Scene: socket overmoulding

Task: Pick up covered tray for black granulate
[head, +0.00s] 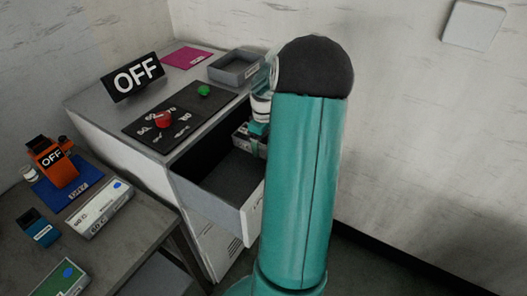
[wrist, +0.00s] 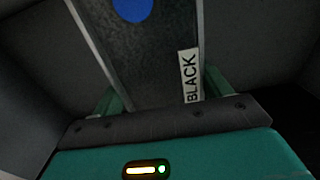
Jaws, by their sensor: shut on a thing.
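The covered tray for black granulate (wrist: 150,65) fills the middle of the wrist view. It has a dark speckled top, a blue round mark and a white "BLACK" label. My gripper (wrist: 162,92) is shut on it, with a green finger against each side. In the head view a small grey part of the tray (head: 242,139) shows at the back right of the open drawer (head: 213,207). My arm hides most of the gripper and tray there. I cannot tell whether the tray touches the drawer floor.
The cabinet top holds an open grey bin (head: 235,67), a magenta sheet (head: 187,57), an "OFF" sign (head: 133,77) and a panel with red and green buttons (head: 178,115). A lower table (head: 130,232) at left carries boxes and an orange device. The drawer's front part is empty.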

